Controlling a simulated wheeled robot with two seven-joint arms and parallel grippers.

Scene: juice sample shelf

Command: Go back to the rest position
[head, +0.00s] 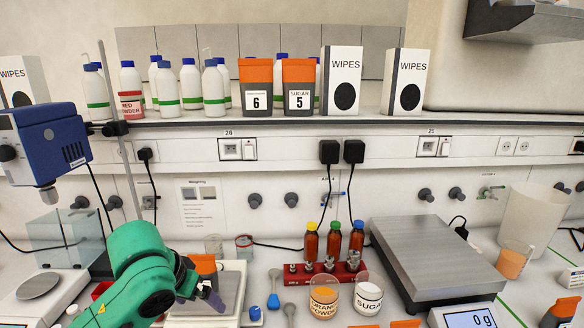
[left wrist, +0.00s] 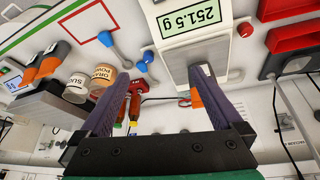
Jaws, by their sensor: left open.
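My left gripper (head: 207,292) is low at the left of the bench, in front of the white balance (head: 232,300). In the left wrist view its two dark fingers (left wrist: 160,85) are spread apart, with no object seen held between them. The balance (left wrist: 222,35) there reads 251.5 g. An orange-topped item (head: 203,264) is behind my gripper and partly hidden by it. Orange (left wrist: 197,98) also shows beside one finger. I cannot tell whether they touch. My right gripper is in neither view.
Brown bottles stand in a red rack (head: 325,274). Two labelled powder jars (head: 323,299) are in front of it. A grey platform scale (head: 432,258) is to the right. A blue mixer (head: 48,142) stands at far left. The shelf (head: 300,123) above carries bottles and boxes.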

